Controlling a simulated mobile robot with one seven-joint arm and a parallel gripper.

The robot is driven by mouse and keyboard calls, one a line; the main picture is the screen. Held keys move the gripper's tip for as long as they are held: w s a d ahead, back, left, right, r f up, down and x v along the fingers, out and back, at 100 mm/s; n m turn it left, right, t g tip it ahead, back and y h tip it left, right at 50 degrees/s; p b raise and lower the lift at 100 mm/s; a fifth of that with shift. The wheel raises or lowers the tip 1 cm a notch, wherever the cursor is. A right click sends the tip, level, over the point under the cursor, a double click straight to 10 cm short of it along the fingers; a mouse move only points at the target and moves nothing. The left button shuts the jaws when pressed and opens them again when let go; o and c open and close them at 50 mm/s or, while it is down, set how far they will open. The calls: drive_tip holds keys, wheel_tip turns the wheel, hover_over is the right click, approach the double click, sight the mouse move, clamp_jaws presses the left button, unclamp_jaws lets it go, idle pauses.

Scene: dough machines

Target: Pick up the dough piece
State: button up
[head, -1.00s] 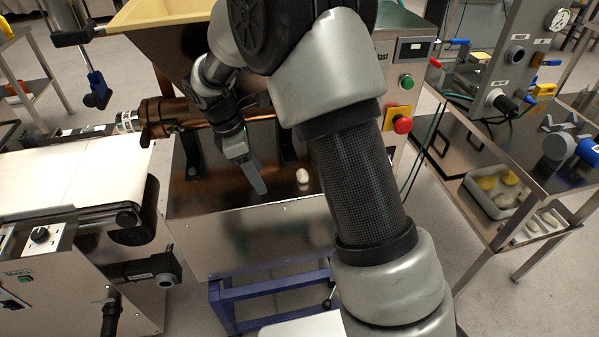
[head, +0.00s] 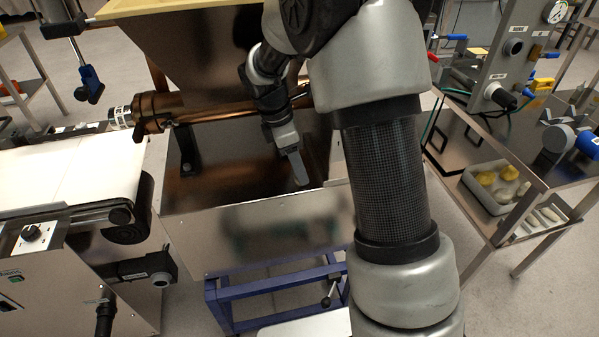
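My gripper (head: 299,170) points down over the dark metal surface (head: 225,165) of the machine in the middle. One grey finger shows, close to the front rim. The small pale dough piece on this surface in the earlier head view is not visible now. The finger covers about the place where it lay, so I cannot tell whether they touch. The gap between the fingers is hidden, and I cannot see whether the gripper is open or shut.
A hopper (head: 190,45) and a copper-coloured tube (head: 225,112) stand behind the surface. A white conveyor belt (head: 75,185) is at the left.

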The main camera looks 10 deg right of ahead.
drive_tip(key=shift+r, duration=0.1)
drive_tip(key=c, duration=1.1)
